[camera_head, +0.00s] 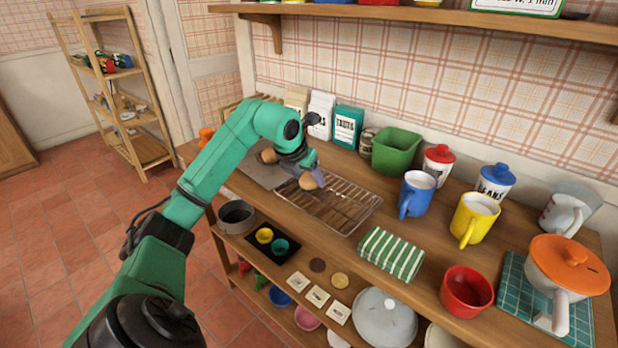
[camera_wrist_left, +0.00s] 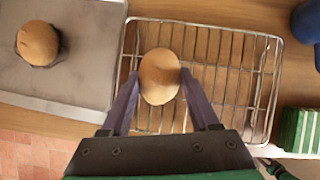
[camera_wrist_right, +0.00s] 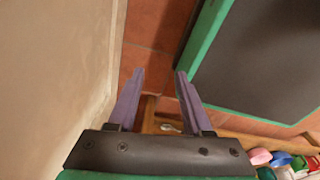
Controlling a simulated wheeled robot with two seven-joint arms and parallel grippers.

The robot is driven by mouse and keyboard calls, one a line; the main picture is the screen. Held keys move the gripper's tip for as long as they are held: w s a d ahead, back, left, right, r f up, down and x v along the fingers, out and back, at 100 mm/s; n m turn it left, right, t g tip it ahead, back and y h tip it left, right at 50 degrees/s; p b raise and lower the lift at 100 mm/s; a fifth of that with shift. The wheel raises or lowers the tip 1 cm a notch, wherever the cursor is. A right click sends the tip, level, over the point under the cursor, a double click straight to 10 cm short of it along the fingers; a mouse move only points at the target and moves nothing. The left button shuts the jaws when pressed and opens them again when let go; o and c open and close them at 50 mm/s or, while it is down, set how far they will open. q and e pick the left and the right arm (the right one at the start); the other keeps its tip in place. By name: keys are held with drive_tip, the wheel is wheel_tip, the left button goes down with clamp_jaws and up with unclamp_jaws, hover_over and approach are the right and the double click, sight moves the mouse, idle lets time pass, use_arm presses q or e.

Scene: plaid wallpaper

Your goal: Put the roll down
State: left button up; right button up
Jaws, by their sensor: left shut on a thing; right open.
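A brown bread roll (camera_wrist_left: 160,76) is between the fingers of my left gripper (camera_wrist_left: 158,84), which is shut on it. In the head view the roll (camera_head: 308,181) is over the left part of the wire cooling rack (camera_head: 345,204). The rack (camera_wrist_left: 262,90) lies under and to the right of the roll in the left wrist view. I cannot tell whether the roll touches the wires. A second roll (camera_wrist_left: 38,42) sits on a grey baking tray (camera_wrist_left: 85,85) left of the rack. My right gripper (camera_wrist_right: 157,75) is open and empty, away from the counter top.
Right of the rack are a green bin (camera_head: 396,150), a blue mug (camera_head: 416,193), a yellow mug (camera_head: 474,218) and a striped green cloth (camera_head: 391,254). A lower shelf holds a grey pan (camera_head: 236,216) and small bowls. A wall shelf (camera_head: 430,14) runs above.

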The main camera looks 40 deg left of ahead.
use_arm(q)
drive_tip(key=shift+f, duration=0.2)
drive_tip(key=o, duration=1.4)
drive_tip(key=shift+c, duration=0.2)
drive_tip(key=shift+r, duration=0.15)
drive_tip(key=shift+s+r, duration=0.1)
drive_tip(key=shift+r, duration=0.2)
drive_tip(key=v, duration=1.1)
drive_tip(key=shift+s+r, duration=0.15)
drive_tip(key=shift+r, duration=0.1)
